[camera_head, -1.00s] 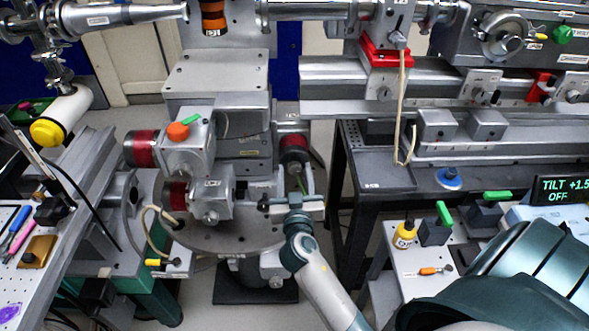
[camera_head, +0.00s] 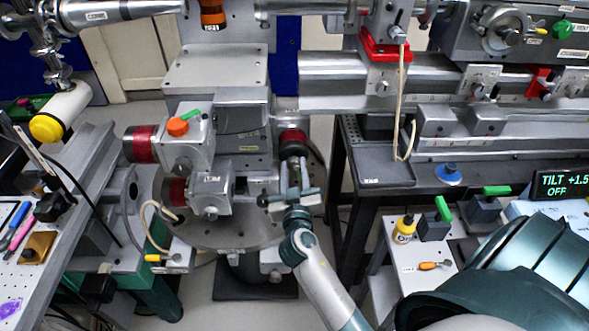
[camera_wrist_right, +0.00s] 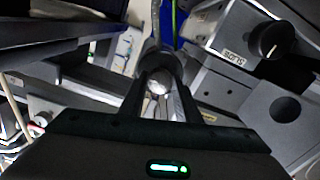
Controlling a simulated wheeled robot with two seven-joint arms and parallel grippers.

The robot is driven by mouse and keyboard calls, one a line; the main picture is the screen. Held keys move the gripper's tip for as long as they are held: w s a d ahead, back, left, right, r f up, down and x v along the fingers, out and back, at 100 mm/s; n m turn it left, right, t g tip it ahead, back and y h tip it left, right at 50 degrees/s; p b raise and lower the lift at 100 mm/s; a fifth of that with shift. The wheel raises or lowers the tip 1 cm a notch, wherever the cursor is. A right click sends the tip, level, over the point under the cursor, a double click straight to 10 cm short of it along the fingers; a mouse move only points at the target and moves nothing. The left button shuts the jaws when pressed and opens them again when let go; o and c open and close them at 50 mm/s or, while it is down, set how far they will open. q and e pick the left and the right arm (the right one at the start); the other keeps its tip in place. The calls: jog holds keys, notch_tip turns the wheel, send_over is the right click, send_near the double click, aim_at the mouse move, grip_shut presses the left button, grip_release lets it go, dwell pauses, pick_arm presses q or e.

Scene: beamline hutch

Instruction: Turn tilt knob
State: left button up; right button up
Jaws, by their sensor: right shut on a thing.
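The knob with a dark end and a red band (camera_head: 293,142), at the right side of the central stage stack, is in line with my right gripper (camera_head: 294,170). In the right wrist view, the right gripper's two dark fingers (camera_wrist_right: 160,90) close around a round part with a pale, shiny centre (camera_wrist_right: 159,82). This appears to be the same knob, though its label is hidden. The display (camera_head: 563,185) at the right reads TILT +1.5 and OFF. My left gripper is outside these views.
Two other red-banded knobs (camera_head: 141,144) (camera_head: 173,191) stand left on the stage. A pale cable (camera_head: 152,215) loops beside the lower one. A black bench (camera_head: 385,172) stands right of my arm. A shelf with a yellow bottle (camera_head: 404,229) is nearer.

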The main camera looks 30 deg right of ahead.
jog(key=shift+n, duration=2)
jog(key=o, duration=1)
jog(key=shift+o, duration=0.2)
jog(key=shift+s+f, duration=0.1)
